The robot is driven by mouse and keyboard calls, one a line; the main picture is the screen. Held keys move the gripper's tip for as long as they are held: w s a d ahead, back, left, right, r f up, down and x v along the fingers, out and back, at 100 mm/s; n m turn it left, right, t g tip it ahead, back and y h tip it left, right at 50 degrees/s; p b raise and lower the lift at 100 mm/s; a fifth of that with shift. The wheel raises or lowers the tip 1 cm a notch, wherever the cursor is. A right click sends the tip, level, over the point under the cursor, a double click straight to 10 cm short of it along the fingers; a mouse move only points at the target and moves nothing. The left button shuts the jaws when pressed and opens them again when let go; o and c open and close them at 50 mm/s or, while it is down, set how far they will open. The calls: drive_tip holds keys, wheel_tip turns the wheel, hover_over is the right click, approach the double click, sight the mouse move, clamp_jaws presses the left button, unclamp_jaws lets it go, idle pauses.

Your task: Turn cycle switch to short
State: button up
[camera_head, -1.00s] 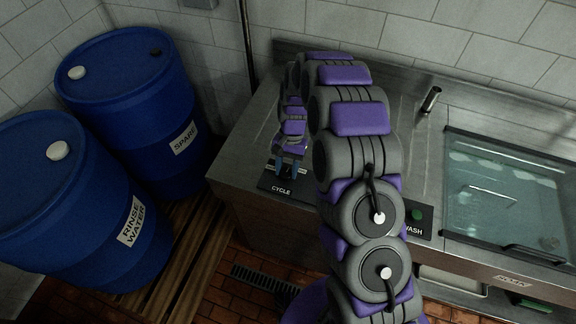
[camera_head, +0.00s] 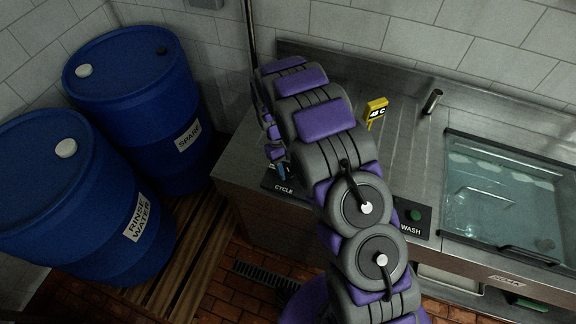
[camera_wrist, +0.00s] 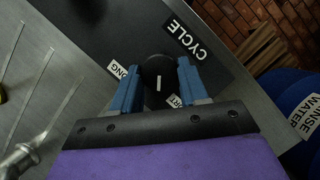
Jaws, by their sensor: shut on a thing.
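The cycle switch is a round black knob (camera_wrist: 158,80) with a white pointer line, on a dark panel (camera_wrist: 110,35) labelled CYCLE. In the wrist view my gripper (camera_wrist: 158,85) has its blue fingers on either side of the knob, shut on it. The LONG label (camera_wrist: 118,70) shows partly beside one finger. The label ending in RT (camera_wrist: 175,101) shows partly below the knob; the rest is hidden. In the head view the CYCLE panel (camera_head: 283,187) sits at the counter's front left, and my arm hides most of the knob.
Blue barrels marked SPARE (camera_head: 135,95) and RINSE WATER (camera_head: 75,200) stand left of the counter (camera_head: 235,165). The WASH panel with a green button (camera_head: 415,214) and a water-filled basin (camera_head: 505,195) are to the right.

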drive_tip(key=shift+s+n, duration=0.15)
drive_tip(key=shift+n, duration=0.45)
drive_tip(key=o, duration=1.1)
drive_tip(key=shift+c, duration=0.2)
drive_tip(key=a+p+v, duration=0.1)
drive_tip(key=v, duration=1.6)
drive_tip(key=shift+s+r, duration=0.15)
